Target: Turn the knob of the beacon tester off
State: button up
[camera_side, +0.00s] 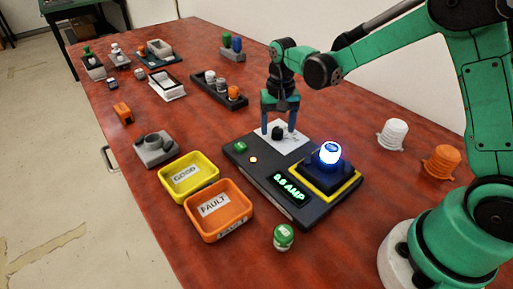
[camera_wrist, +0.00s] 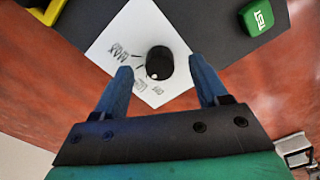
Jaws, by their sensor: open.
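The beacon tester (camera_side: 258,176) is a dark panel on the table. Its black knob (camera_side: 277,133) stands on a white label plate, and it also shows in the wrist view (camera_wrist: 160,60). A white dot on the knob faces the lower printed marks, though I cannot tell which one exactly; MAX is readable to its left. A beacon (camera_side: 330,153) on the tester's yellow-edged base glows blue-white. The green display (camera_side: 290,187) shows an AMP reading. My gripper (camera_side: 279,130) is open, pointing down, its blue fingers on either side of the knob; contact is not visible.
A green button (camera_side: 240,147) and a small lit lamp (camera_side: 253,160) sit on the tester. The yellow GOOD tray (camera_side: 205,190) and orange FAULT tray (camera_side: 238,228) stand in front. A green-topped beacon (camera_side: 284,237) stands nearby. White (camera_side: 392,134) and orange (camera_side: 441,162) beacons stand at right.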

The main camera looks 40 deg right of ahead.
jog(key=shift+f, duration=0.6)
grip_shut()
jog(key=shift+n, duration=3)
grip_release()
